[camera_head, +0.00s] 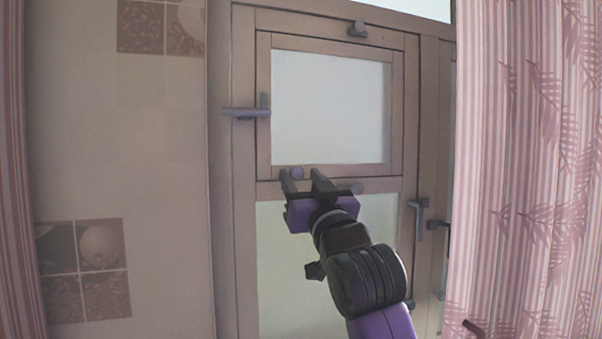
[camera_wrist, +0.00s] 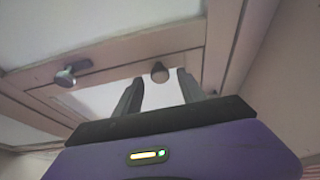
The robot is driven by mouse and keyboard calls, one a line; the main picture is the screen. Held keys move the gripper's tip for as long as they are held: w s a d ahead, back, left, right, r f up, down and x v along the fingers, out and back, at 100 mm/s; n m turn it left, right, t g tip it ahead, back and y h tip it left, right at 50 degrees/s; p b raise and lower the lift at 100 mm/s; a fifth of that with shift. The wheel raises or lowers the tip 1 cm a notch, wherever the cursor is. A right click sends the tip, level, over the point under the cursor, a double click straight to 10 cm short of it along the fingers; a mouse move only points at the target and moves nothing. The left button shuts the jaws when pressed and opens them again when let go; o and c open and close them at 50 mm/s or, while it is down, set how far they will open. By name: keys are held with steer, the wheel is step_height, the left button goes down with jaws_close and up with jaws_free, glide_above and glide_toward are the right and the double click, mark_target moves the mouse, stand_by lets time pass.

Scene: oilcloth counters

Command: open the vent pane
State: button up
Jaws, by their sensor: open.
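The vent pane (camera_head: 330,105) is the small upper pane of pale glass in a brown wooden frame, and it looks closed. A round purple-grey knob (camera_head: 297,173) sits on its lower rail. A grey lever handle (camera_head: 248,110) is at its left edge. My gripper (camera_head: 303,178) is open and empty, with its fingertips in front of the lower rail and the knob showing between them. In the wrist view a dark round knob (camera_wrist: 159,72) also appears between my two fingers (camera_wrist: 160,92), beyond the tips; I see no contact.
A dark knob (camera_head: 357,28) is on the frame above the pane. In the wrist view another, metallic knob (camera_wrist: 66,76) is at the left. More lever handles (camera_head: 418,215) are at the right. A pink striped curtain (camera_head: 520,150) hangs at the right, and a tiled wall (camera_head: 120,150) is at the left.

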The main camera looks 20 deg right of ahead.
steer(key=shift+w+r, duration=0.2)
steer(key=shift+w, duration=0.25)
steer(key=shift+c, duration=0.5)
jaws_close()
stand_by(0.6)
